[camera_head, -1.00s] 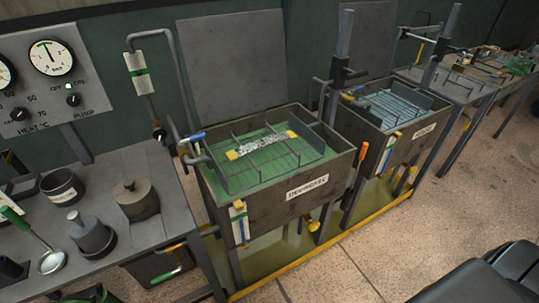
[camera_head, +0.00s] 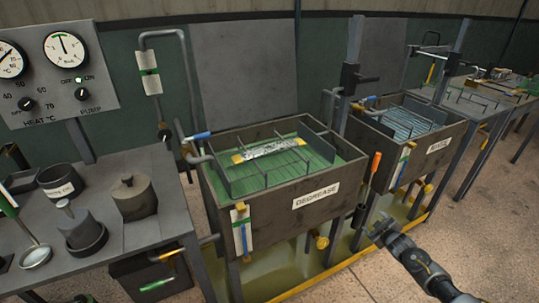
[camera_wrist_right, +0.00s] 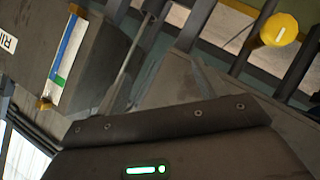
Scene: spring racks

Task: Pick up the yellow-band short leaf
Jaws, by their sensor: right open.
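The leaf is a speckled silver strip (camera_head: 272,148) with a yellow band (camera_head: 239,157) at its left end. It lies across the rack (camera_head: 262,178) in the green bath of the tank labelled DEGREASE (camera_head: 290,205). My right gripper (camera_head: 376,226) is open and empty. In the head view it is in front of and to the right of this tank, below the rim and apart from the leaf. The leaf does not show in the right wrist view, where a tank side with a gauge strip (camera_wrist_right: 67,50) is seen. My left gripper is not in view.
A second tank (camera_head: 436,146) with a blue-grey rack stands to the right. An orange-handled tool (camera_head: 375,163) hangs between the tanks. A steel bench (camera_head: 150,220) with pots and a ladle stands left. An upright post (camera_head: 349,75) rises behind the tanks. Open floor lies at lower right.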

